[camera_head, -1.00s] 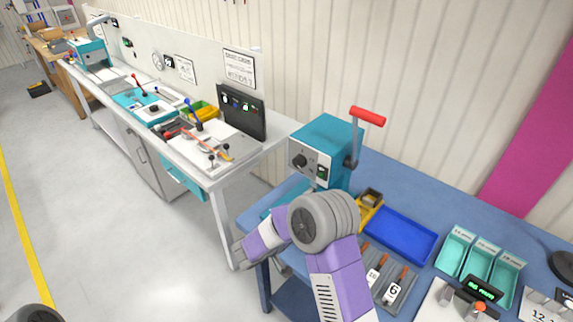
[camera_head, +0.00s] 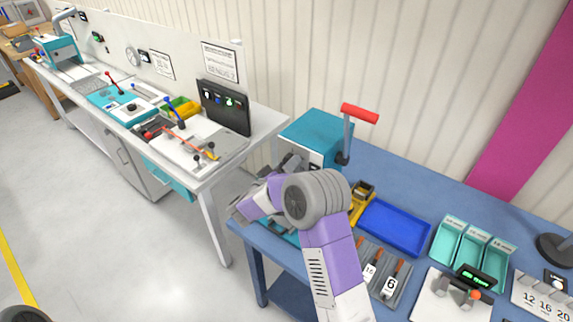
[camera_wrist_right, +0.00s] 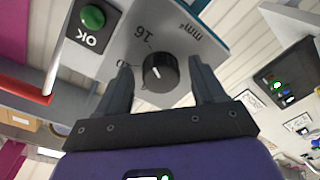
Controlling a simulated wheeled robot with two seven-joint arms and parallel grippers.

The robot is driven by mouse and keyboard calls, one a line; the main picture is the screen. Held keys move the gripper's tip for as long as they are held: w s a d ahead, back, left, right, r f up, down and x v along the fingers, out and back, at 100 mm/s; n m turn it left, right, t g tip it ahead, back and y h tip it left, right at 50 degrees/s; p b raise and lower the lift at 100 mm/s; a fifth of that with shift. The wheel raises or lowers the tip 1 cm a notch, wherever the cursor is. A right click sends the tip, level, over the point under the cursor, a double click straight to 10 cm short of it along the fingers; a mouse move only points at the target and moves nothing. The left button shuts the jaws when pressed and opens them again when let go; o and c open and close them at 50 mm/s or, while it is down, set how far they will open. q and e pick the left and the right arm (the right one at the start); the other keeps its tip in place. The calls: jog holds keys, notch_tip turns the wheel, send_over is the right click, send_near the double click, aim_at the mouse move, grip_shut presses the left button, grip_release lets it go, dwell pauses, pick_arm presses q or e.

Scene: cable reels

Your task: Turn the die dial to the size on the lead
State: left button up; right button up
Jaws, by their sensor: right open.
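The teal crimping press (camera_head: 318,132) with a red-handled lever stands on the blue bench. Its black die dial (camera_wrist_right: 159,73) shows in the right wrist view on a grey face marked 16 and mm², with another mark partly hidden by a finger. The dial has a pale pointer line. My right gripper (camera_wrist_right: 161,66) is open, one finger on either side of the dial; contact is not clear. In the head view my right gripper (camera_head: 291,163) is in front of the press and hides the dial. I cannot make out which lead sets the size. My left gripper is not in view.
A green OK button (camera_wrist_right: 92,17) sits beside the dial. A blue tray (camera_head: 394,228), a grey tray (camera_head: 392,292) with orange-handled pieces tagged 16 and 6, and teal bins (camera_head: 447,240) lie to the right. A white bench (camera_head: 262,122) stands left, across a gap.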

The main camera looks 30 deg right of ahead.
jog(key=c, duration=1.1)
jog(key=shift+o, duration=0.2)
jog(key=shift+w+a+r+n+g+p, duration=0.1)
jog(key=shift+n+g+p, duration=0.35)
jog(key=shift+n, duration=3.4)
jog(key=shift+w+d+r+n+g+p, duration=0.1)
jog(key=shift+n+p, duration=0.65)
jog(key=shift+n, duration=3.05)
jog(key=shift+a+r+n+g+p, duration=0.1)
jog(key=shift+n+g+p, duration=0.35)
jog(key=shift+n, duration=3.4)
jog(key=shift+f, duration=0.1)
